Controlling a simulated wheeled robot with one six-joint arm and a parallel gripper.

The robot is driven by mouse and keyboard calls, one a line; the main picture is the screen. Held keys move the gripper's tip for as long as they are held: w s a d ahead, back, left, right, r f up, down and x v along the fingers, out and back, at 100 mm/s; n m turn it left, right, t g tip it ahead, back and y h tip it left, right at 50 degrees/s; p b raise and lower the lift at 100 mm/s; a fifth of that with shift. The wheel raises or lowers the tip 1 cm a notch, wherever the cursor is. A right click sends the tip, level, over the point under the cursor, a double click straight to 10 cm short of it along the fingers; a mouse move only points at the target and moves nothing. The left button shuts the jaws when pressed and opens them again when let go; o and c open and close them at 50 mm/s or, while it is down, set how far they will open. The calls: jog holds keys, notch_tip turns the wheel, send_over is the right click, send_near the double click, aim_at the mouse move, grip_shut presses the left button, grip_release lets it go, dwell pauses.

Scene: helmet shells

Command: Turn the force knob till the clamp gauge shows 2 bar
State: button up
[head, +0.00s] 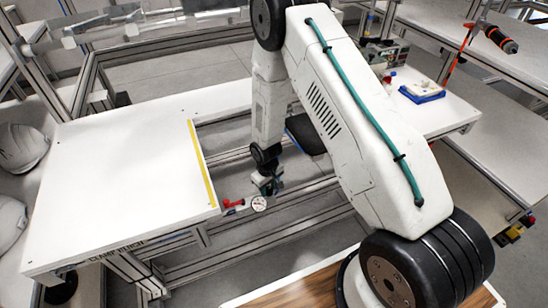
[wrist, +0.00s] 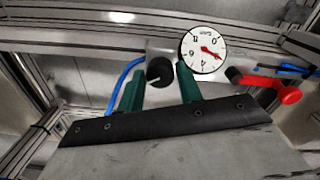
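The clamp gauge (wrist: 203,50) is a round white dial in the wrist view. Its red needle points to the lower right of the picture; the small figures are too blurred for me to read a sure value. The gauge also shows small in the head view (head: 259,204). The black force knob (wrist: 160,71) with a pale mark is left of the gauge. My gripper (wrist: 159,76) has two green fingers, apart, one on each side of the knob in the picture. I see gaps beside the knob; whether the fingers reach its depth is unclear.
A red-handled lever (wrist: 285,94) lies right of the gauge, near my right finger. A blue hose (wrist: 122,82) curves left of the knob. Metal frame rails run close behind and below. A white table (head: 120,170) with a yellow edge strip (head: 202,162) stands left.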

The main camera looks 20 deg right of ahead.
jog(key=m, duration=0.6)
jog(key=shift+w+a, duration=0.15)
jog(key=shift+w, duration=0.05)
jog(key=shift+c, duration=0.4)
jog(key=shift+o, duration=0.4)
jog(key=m, duration=0.3)
jog(key=shift+w, duration=0.1)
jog(key=shift+m, duration=0.9)
notch_tip(320, 180, up, 19)
jog(key=d, duration=0.1)
notch_tip(320, 180, up, 15)
jog(key=n, duration=0.2)
send_over(270, 190)
jog(key=s+d, duration=0.2)
jog(key=s, duration=0.4)
jog(key=shift+w+a+r+t, duration=0.15)
jog(key=shift+a+t, duration=0.1)
jog(key=shift+t, duration=0.05)
